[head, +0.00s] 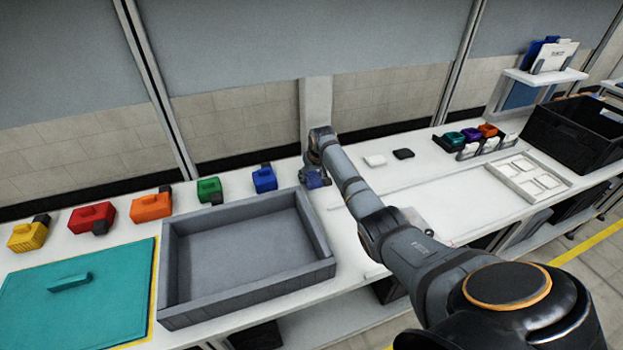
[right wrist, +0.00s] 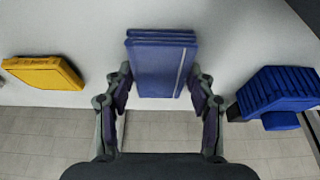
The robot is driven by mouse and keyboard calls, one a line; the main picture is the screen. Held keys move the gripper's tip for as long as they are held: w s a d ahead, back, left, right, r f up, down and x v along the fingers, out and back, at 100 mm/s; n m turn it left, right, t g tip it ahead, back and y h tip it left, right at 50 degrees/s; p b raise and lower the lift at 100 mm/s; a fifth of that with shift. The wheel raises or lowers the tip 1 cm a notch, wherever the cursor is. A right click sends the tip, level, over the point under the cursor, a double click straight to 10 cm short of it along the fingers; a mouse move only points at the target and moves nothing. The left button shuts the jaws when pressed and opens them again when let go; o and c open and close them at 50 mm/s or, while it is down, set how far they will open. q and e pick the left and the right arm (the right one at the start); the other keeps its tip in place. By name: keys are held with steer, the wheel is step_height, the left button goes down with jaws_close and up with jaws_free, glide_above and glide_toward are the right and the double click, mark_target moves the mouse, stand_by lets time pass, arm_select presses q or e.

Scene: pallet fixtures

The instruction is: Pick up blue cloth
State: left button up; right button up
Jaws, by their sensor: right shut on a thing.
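The blue cloth (right wrist: 158,68) is a folded, flat-sided stack with a pale stripe, between the two fingers of my right gripper (right wrist: 160,88) in the right wrist view. The fingers are shut on its sides. In the head view my right gripper (head: 316,179) is above the white table, just past the right back corner of the grey tray. The cloth is hard to make out there. My left gripper is not in view.
A blue ribbed block (head: 264,179) stands left of the gripper; a yellow item (right wrist: 45,72) lies on the other side in the wrist view. The empty grey tray (head: 250,292) is in front. Green (head: 209,190), orange (head: 151,206) and red (head: 92,217) blocks stand farther left.

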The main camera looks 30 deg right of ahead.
mark_target(310, 174)
steer(key=shift+r+b, duration=0.2)
steer(key=shift+b, duration=0.15)
step_height(310, 174, up, 3)
steer(key=shift+w+f+b, duration=0.1)
steer(key=shift+b, duration=0.3)
steer(key=s+d+r+b, duration=0.2)
steer(key=s+d+r, duration=0.6)
steer(key=s+r, duration=0.2)
steer(key=shift+s+d+r+b, duration=0.2)
steer(key=shift+s+d+b, duration=0.1)
steer(key=shift+s, duration=0.35)
